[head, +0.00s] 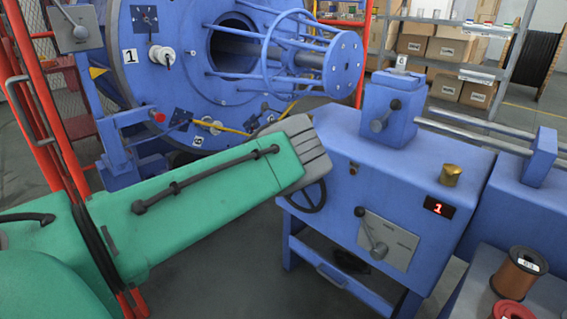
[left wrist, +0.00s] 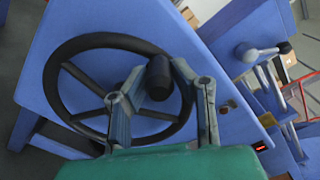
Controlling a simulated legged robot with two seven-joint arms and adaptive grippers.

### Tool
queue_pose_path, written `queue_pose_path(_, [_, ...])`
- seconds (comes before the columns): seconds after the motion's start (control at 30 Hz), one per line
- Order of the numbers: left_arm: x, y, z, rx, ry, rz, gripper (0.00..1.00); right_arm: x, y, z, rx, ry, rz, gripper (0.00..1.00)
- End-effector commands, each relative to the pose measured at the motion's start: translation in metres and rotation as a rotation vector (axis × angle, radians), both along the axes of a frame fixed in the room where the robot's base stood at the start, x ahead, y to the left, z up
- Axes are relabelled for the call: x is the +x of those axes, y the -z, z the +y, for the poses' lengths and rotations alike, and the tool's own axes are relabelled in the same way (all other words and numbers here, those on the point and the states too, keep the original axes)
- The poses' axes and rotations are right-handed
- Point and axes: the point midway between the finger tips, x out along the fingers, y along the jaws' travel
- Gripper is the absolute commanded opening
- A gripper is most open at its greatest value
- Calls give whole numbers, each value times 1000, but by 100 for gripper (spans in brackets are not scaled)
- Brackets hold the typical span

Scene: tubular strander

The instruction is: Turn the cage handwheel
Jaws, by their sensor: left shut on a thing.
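The cage handwheel (left wrist: 51,88) is a dark spoked wheel on the side of the blue machine housing. In the head view the lower part of the handwheel (head: 308,209) shows below my left wrist, and the rest is hidden. A black handle knob (left wrist: 158,78) stands out from the right side of the wheel's rim in the left wrist view. My left gripper (left wrist: 165,76) has its two fingers around this knob and is shut on it. In the head view my green left arm reaches in from the left, and its fingers are hidden. My right gripper is not in view.
The large blue cage (head: 185,55) stands behind my arm. Wire spools (head: 518,272) sit at lower right. A red post (head: 50,110) is at left.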

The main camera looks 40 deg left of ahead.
Motion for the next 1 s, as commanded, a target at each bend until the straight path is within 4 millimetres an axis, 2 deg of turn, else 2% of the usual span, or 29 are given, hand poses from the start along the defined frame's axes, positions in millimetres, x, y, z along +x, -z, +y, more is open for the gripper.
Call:
queue_pose_path(0.3, [-1, 2, -16, 73, 9, 2, 0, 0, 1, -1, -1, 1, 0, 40])
queue_pose_path(0.7, [0, 3, -12, 73, 7, 0, 0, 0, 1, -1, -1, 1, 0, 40])
queue_pose_path(0.73, [0, 3, -12, 73, 6, 1, 27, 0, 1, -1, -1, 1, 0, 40])
queue_pose_path(0.77, [0, 3, -12, 73, 5, 0, 38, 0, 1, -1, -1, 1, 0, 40])
queue_pose_path(0.8, [0, 3, -11, 73, 5, 1, 40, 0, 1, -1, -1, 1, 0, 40])
queue_pose_path(1.0, [-1, 2, -10, 74, 2, 0, 40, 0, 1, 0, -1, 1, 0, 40])
